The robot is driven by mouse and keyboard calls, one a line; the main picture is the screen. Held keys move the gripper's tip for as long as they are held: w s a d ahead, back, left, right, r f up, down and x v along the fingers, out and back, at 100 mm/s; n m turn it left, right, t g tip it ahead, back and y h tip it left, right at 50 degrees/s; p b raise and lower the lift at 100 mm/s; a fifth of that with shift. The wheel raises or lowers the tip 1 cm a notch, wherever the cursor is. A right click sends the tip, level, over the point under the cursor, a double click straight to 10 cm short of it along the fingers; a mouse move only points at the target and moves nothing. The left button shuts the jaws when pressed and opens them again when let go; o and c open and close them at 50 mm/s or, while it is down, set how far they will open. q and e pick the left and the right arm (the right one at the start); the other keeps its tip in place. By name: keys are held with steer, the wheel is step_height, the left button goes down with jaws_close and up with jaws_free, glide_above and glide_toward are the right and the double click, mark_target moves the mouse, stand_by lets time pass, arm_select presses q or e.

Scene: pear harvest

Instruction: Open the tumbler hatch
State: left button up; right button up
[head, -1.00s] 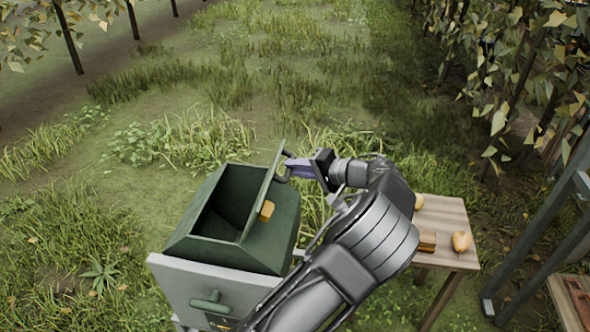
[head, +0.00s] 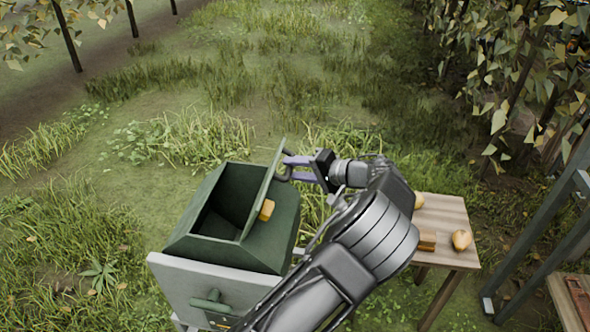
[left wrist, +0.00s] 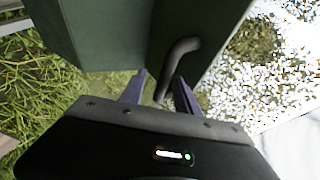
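The green tumbler (head: 275,238) stands in the lower middle of the head view, its dark opening exposed. Its hatch (head: 262,188) stands raised at the right side of the opening, steeply tilted. A bent handle (head: 284,174) sticks out from the hatch's right face. It also shows in the left wrist view (left wrist: 178,58). My left gripper (head: 289,168) is open at the handle, with its two purple fingers apart. In the left wrist view the handle's end lies between the fingers (left wrist: 160,88), with gaps showing. My right gripper is not in view.
A pale panel with a green handle (head: 210,302) is at the tumbler's front. A wooden table (head: 440,212) with pears (head: 461,240) stands right of my arm. Grass behind the tumbler is clear.

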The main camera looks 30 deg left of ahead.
arm_select(q)
steer(key=v, duration=0.7)
steer(key=shift+d, duration=0.25)
